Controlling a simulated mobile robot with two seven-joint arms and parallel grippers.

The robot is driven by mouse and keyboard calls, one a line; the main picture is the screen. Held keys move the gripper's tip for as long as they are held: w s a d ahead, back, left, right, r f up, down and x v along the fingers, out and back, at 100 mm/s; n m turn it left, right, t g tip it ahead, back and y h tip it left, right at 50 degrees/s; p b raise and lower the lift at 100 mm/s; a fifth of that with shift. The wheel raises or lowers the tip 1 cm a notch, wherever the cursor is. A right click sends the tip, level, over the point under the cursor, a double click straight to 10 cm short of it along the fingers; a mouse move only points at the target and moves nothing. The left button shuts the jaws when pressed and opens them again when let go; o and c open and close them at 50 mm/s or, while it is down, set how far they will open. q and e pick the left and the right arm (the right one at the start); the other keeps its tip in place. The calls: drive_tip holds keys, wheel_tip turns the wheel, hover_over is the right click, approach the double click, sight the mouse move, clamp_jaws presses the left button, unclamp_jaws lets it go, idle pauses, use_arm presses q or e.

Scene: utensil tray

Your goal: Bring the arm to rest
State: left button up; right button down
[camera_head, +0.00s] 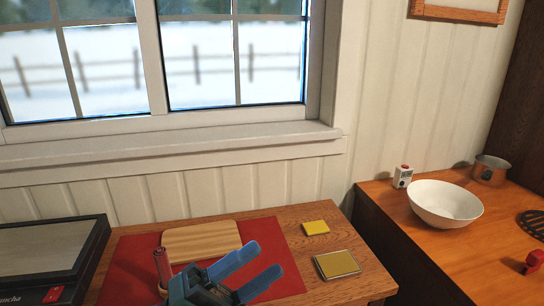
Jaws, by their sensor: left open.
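My left gripper (262,263) is at the bottom centre of the head view, over the red mat (130,265). Its two blue fingers are spread apart and point up and to the right. Nothing shows between them. The gripper hides part of the mat and the table behind it. My right gripper is not in view. No utensil tray can be made out in this view.
A yellow sponge (315,228) and a yellow-topped box (337,265) lie to the right. A black-framed appliance (45,250) stands left. A white bowl (444,204) sits on the right counter.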

use_arm(q)
drive_tip(key=w+a+f+n+t+y, duration=0.1)
drive_tip(key=a+f+n+t+y, duration=0.2)
drive_tip(key=f+n+y, duration=0.3)
drive_tip(key=w+a+f+n+t+y+p, duration=0.1)
drive_tip(key=a+f+n+t+y, duration=0.25)
drive_tip(key=n, duration=0.55)
drive_tip(key=w+a+f+n+t+y, duration=0.1)
drive_tip(key=f+n+t+y, duration=0.1)
drive_tip(key=f+n+y, duration=0.4)
drive_tip(key=s+a+f+n+g+y, duration=0.2)
drive_tip(key=s+f+n+g, duration=0.1)
drive_tip(key=f, duration=0.5)
drive_tip(key=s+a+f+n+g+y, duration=0.1)
drive_tip(key=s+a+f+n+g, duration=0.1)
drive_tip(key=s+f+n, duration=0.3)
drive_tip(key=s+f+g, duration=0.1)
drive_tip(key=s+f, duration=0.2)
drive_tip(key=shift+s+n+y+p, duration=0.15)
drive_tip(key=shift+n+y+p, duration=0.2)
drive_tip(key=shift+n, duration=0.05)
drive_tip(key=shift+a+r, duration=0.1)
